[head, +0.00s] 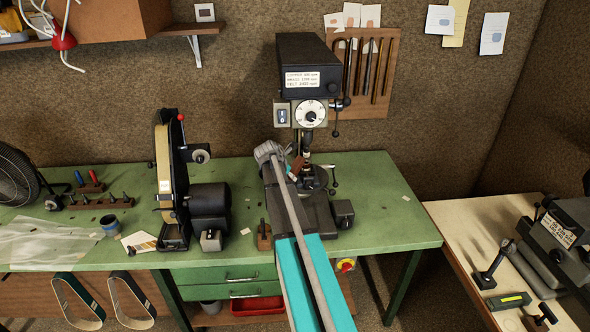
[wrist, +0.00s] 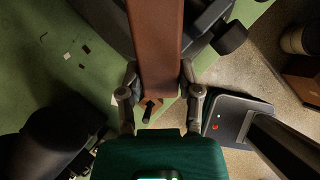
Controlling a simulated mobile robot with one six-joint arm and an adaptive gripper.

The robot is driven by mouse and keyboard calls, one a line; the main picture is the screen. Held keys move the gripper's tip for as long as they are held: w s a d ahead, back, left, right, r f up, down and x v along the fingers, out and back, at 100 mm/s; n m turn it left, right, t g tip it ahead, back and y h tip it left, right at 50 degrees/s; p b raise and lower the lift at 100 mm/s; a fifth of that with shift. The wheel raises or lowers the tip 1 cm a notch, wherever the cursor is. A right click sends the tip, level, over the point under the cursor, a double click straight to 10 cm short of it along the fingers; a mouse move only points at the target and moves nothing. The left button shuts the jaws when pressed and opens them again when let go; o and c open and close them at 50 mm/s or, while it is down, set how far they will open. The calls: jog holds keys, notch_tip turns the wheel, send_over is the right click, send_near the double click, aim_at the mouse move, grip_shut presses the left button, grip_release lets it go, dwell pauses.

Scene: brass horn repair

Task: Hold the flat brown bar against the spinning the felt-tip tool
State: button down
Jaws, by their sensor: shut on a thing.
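The flat brown bar (wrist: 156,45) is held between the two fingers of my gripper (wrist: 158,80) in the wrist view. It runs from the fingers up out of the top of that picture. In the head view, my gripper (head: 288,163) and the small visible part of the bar (head: 297,166) are just left of the drill press spindle. The felt-tip tool (head: 306,156) hangs below the chuck, close beside the bar. I cannot tell whether they touch or whether the tool is spinning. The tool is not clearly seen in the wrist view.
The drill press (head: 306,65) stands at the back of the green bench (head: 385,200). A belt sander (head: 170,185) stands to the left. A small wooden block (head: 264,236) with a dark peg sits near the front edge, beside my arm. The bench's right end is mostly clear.

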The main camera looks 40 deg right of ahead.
jog(key=shift+w+d, duration=0.2)
jog(key=shift+d, duration=0.45)
dwell(1.2)
jog(key=shift+a, duration=0.1)
dwell(0.6)
jog(key=s+a, duration=0.1)
jog(key=a, duration=0.5)
jog(key=shift+s+a, duration=0.35)
jog(key=shift+s, duration=0.05)
dwell(0.4)
dwell(0.5)
